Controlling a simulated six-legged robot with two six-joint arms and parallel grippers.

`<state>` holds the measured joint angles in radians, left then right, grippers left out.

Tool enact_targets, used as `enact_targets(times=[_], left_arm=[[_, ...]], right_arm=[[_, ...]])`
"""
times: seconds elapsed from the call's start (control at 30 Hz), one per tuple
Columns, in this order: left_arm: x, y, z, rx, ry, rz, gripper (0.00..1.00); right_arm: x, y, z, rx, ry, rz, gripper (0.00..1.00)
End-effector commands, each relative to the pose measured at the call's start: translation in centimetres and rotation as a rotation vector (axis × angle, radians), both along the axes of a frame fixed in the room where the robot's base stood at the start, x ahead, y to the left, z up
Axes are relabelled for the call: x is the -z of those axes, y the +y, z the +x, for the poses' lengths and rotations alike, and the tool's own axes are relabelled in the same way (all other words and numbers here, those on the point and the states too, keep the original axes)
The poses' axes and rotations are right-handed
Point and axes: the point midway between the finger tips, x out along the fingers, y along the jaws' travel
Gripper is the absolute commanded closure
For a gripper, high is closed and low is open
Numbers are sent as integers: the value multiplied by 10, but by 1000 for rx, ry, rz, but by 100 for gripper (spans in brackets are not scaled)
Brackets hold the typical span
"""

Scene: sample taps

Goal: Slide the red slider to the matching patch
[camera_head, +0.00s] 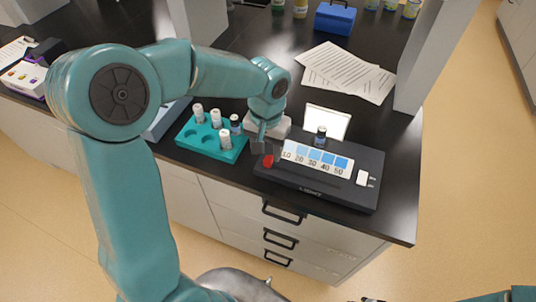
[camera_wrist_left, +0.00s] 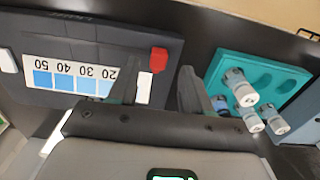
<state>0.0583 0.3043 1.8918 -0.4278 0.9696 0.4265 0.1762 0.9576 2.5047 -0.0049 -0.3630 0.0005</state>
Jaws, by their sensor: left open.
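The red slider (camera_head: 268,161) sits at the left end of the dark tester box (camera_head: 335,194), just left of the 10 mark. A white strip with several blue patches (camera_head: 318,160), paler to darker from 10 to 50, runs along the box. My left gripper (camera_head: 262,146) is open just above the slider. In the left wrist view, the red slider (camera_wrist_left: 158,60) shows in the gap between the open fingers (camera_wrist_left: 160,77); I cannot tell whether they touch it. A dark vial (camera_head: 321,134) stands on the box before a bright white panel (camera_head: 326,119).
A teal rack (camera_head: 211,153) with several white-capped vials stands close left of the box. A white switch (camera_head: 362,178) is at the box's right end. Papers (camera_head: 345,72) lie behind. The bench's front edge is near. A bit of my right arm shows at lower right.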

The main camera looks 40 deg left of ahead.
Motion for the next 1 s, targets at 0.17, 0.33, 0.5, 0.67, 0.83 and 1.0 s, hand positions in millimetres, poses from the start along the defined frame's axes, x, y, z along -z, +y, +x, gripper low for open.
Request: enact_targets(times=[0.17, 0.33, 0.5, 0.67, 0.83, 1.0], left_arm=[[27, 0, 1, 0, 3, 0, 51], [37, 0, 3, 1, 1, 0, 51], [38, 0, 4, 0, -1, 0, 51], [38, 0, 4, 0, -1, 0, 77], [38, 0, 4, 0, -2, 0, 100], [38, -6, 5, 3, -2, 0, 100]], right_arm=[[-2, 0, 0, 0, 0, 0, 57], [-2, 0, 0, 0, 0, 0, 57], [-2, 0, 0, 0, 0, 0, 57], [-2, 0, 0, 0, 0, 0, 57], [-2, 0, 0, 0, 0, 0, 57], [0, 0, 0, 0, 0, 0, 57]])
